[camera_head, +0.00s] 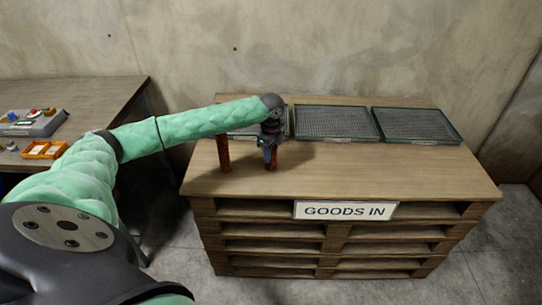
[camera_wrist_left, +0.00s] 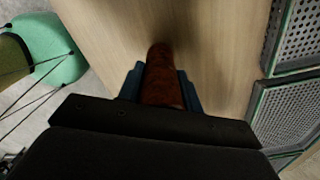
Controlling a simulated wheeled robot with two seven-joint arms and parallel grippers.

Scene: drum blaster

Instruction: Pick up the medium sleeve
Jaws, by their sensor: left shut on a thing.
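Two reddish-brown cylindrical sleeves show on the pallet top in the head view. One sleeve (camera_head: 223,154) stands upright to the left, apart from my gripper. The other sleeve (camera_head: 271,162) is upright under my left gripper (camera_head: 270,148), which points down from above. In the left wrist view the held sleeve (camera_wrist_left: 162,80) lies between the dark blue fingers of my left gripper (camera_wrist_left: 161,85), which is shut on it. I cannot tell from these views which sleeve is the medium one. My right gripper is not in view.
The wooden pallet stack (camera_head: 400,178) bears a GOODS IN sign (camera_head: 345,211). Mesh trays (camera_head: 335,123) line its back edge, with another tray (camera_head: 417,126) at right. A side table (camera_head: 95,92) at left holds an orange bin (camera_head: 44,150) and a grey device (camera_head: 35,124). The pallet's right front is clear.

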